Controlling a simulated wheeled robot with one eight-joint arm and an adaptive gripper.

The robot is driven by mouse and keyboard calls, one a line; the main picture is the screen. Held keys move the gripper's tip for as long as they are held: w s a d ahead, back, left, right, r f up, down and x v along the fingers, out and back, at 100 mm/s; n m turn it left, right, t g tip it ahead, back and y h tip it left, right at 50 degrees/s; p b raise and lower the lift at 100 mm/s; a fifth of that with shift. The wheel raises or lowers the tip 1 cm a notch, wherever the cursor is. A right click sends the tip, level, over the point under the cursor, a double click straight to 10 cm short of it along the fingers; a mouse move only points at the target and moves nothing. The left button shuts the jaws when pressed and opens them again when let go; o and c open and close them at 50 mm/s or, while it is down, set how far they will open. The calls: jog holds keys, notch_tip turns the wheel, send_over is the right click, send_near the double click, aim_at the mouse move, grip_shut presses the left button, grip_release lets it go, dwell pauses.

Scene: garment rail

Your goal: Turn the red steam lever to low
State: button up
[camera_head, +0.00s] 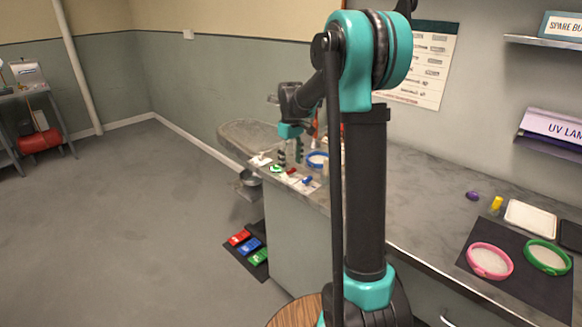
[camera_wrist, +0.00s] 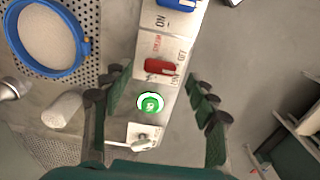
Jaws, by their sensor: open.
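The red lever (camera_wrist: 160,67) sits on a white control panel (camera_wrist: 172,40) in the wrist view, between a blue lever (camera_wrist: 177,3) and a round green button (camera_wrist: 150,103). Small print lies beside it, partly legible. My gripper (camera_wrist: 158,80) is open and empty, its two fingers spread on either side of the panel, with the red lever ahead between the fingertips. In the head view my gripper (camera_head: 290,150) hangs above the counter's far end, close over the panel, and the red lever (camera_head: 291,172) shows small beside it. I cannot tell the lever's exact setting.
A blue-rimmed hoop (camera_wrist: 80,40) and a white roll (camera_wrist: 63,108) lie left of the panel. A small white switch plate (camera_wrist: 140,135) sits below the green button. Pink (camera_head: 490,261) and green (camera_head: 547,257) hoops lie on the near counter. Red, blue and green boxes are on the floor.

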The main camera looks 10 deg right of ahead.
aim_at(291, 173)
jog(key=shift+f, duration=1.15)
jog(key=shift+c, duration=0.5)
jog(key=c, duration=1.1)
jog(key=shift+o, duration=0.2)
jog(key=m, duration=0.4)
jog(key=shift+m, duration=2.4)
